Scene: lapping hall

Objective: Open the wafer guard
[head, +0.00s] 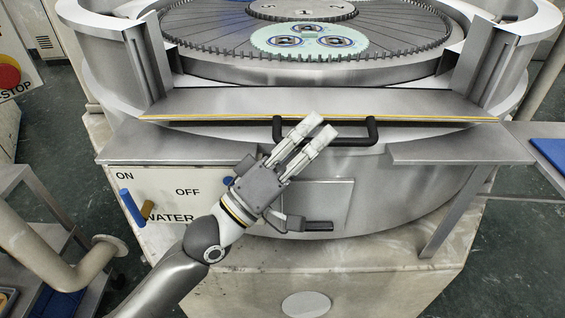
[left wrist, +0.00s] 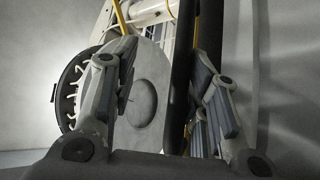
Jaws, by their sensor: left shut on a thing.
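The wafer guard (head: 400,104) is a wide metal panel with a yellow-striped front edge, spanning between two upright posts in front of the lapping machine in the head view. A black bar handle (head: 358,139) sits along its front edge. My left gripper (head: 320,128) reaches up from the lower left and is shut on the left part of this handle, its fingers covering part of the bar. In the left wrist view, a dark bar (left wrist: 183,70) runs between the two fingers. My right gripper is not in view.
Behind the guard is the toothed lapping plate (head: 385,47) with a pale green carrier (head: 268,44). Metal shelves (head: 455,150) flank the front. A water panel (head: 160,190) with a blue lever is at lower left. A blue item (head: 549,154) lies on the right table.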

